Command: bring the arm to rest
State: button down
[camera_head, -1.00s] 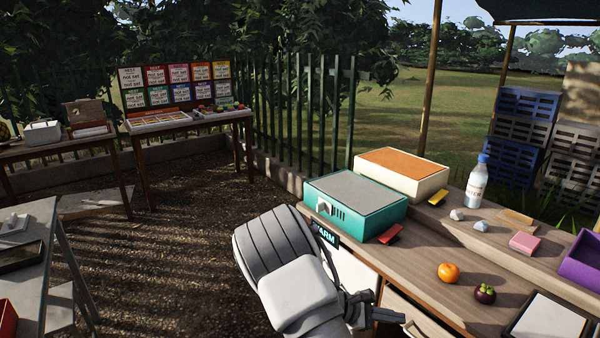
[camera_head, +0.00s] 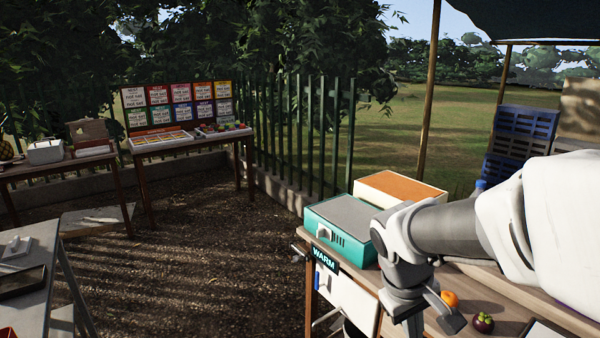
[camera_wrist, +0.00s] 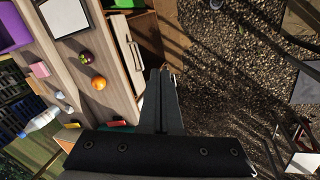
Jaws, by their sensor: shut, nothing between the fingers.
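My arm (camera_head: 460,228) reaches in from the right in the head view, over the wooden counter, with its wrist bent downward. In the wrist view my gripper (camera_wrist: 160,76) is shut, its two fingers together with nothing between them. It hangs in the air by the counter's front edge, apart from the fruit. In the head view the fingertips are hard to make out near the lower edge.
An orange fruit (camera_head: 450,298) and a mangosteen (camera_head: 483,322) lie on the counter (camera_wrist: 108,105). A teal box (camera_head: 345,222) and an orange-topped box (camera_head: 398,186) stand behind. My arm mostly hides the bottle (camera_head: 480,186). The gravel (camera_head: 215,250) at left is open.

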jog(key=s+a+r+m+t+y+p, duration=0.2)
jog(key=s+a+r+m+t+y, duration=0.1)
jog(key=s+r, duration=0.7)
jog(key=shift+a+t, duration=0.7)
jog(key=shift+a, duration=0.15)
